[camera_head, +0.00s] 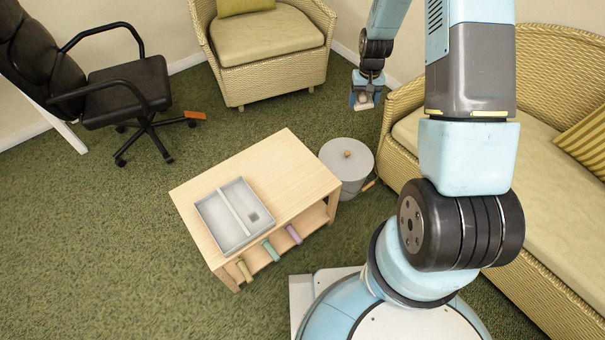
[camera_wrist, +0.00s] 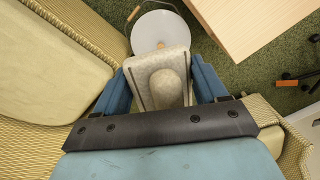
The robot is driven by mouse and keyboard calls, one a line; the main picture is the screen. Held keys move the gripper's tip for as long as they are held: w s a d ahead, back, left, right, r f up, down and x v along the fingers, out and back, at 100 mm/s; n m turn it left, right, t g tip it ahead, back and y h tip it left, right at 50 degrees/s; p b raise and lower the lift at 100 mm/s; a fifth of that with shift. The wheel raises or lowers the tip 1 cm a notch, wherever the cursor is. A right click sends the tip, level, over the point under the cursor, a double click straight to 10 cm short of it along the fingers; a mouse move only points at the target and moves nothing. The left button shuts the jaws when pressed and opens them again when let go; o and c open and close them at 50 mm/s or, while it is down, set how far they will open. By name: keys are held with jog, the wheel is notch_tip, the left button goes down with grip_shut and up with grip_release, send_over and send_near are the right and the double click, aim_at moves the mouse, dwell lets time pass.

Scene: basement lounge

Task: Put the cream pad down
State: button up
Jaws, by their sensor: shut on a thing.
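The cream pad (camera_wrist: 150,92) is a pale block with a rounded knob on top. It sits between the two blue fingers of my gripper (camera_wrist: 160,85) in the wrist view. In the head view my gripper (camera_head: 364,96) hangs in the air at the top centre, near the left end of the sofa. The pad shows there as a small pale shape (camera_head: 364,103) between the fingers. Its underside is hidden in the wrist view.
A wooden table (camera_head: 290,155) bears a grey two-part tray (camera_head: 204,212) with a small dark square inside. Several coloured rolls (camera_head: 270,250) show at its lower shelf. A lidded grey bucket (camera_head: 345,172) stands beside it. A sofa (camera_head: 550,215), armchair (camera_head: 268,45) and office chair (camera_head: 125,90) surround open green carpet.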

jog(key=shift+a, duration=0.45)
jog(key=shift+a+f, duration=0.1)
jog(key=shift+a, duration=0.05)
jog(key=s+a+f+m+t+y, duration=0.1)
jog(key=s+a+f+m, duration=0.2)
jog(key=s+a+f, duration=0.6)
jog(key=s+a+f+m+t+y, duration=0.1)
jog(key=s+a+f+m+y, duration=0.3)
jog(key=s+f, duration=0.6)
jog(key=h, duration=0.2)
send_over(302, 180)
jog(key=shift+n, duration=0.3)
jog(key=f, duration=0.5)
jog(key=d+f, duration=0.1)
jog(key=f, duration=0.1)
jog(key=shift+s+f, duration=0.25)
jog(key=shift+f, duration=1.6)
jog(key=shift+f, duration=0.55)
